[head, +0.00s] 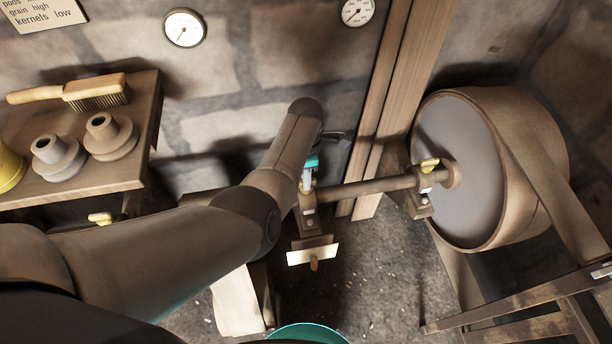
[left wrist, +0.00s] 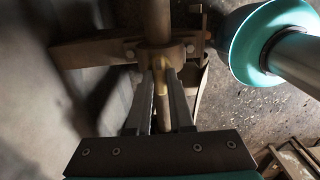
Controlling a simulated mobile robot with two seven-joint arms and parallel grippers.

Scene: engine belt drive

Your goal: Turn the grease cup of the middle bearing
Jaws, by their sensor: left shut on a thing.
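My left gripper (head: 308,182) reaches down onto the middle bearing (head: 308,212) on the horizontal shaft (head: 365,187). In the left wrist view, its two grey fingers (left wrist: 162,76) are closed on the brass grease cup (left wrist: 160,87) of that bearing, directly beside the shaft (left wrist: 157,22). Little of the cup shows between the fingers, and its angle cannot be told. In the head view the cup is mostly hidden by the fingers. My right gripper is in neither view.
Another brass cup (head: 430,164) tops the right bearing, beside a large belt pulley (head: 465,170). A further brass cup (head: 100,218) is at the left, behind my arm. A wooden post (head: 392,110) stands close right of the gripper. A shelf (head: 60,192) holds a brush (head: 95,92).

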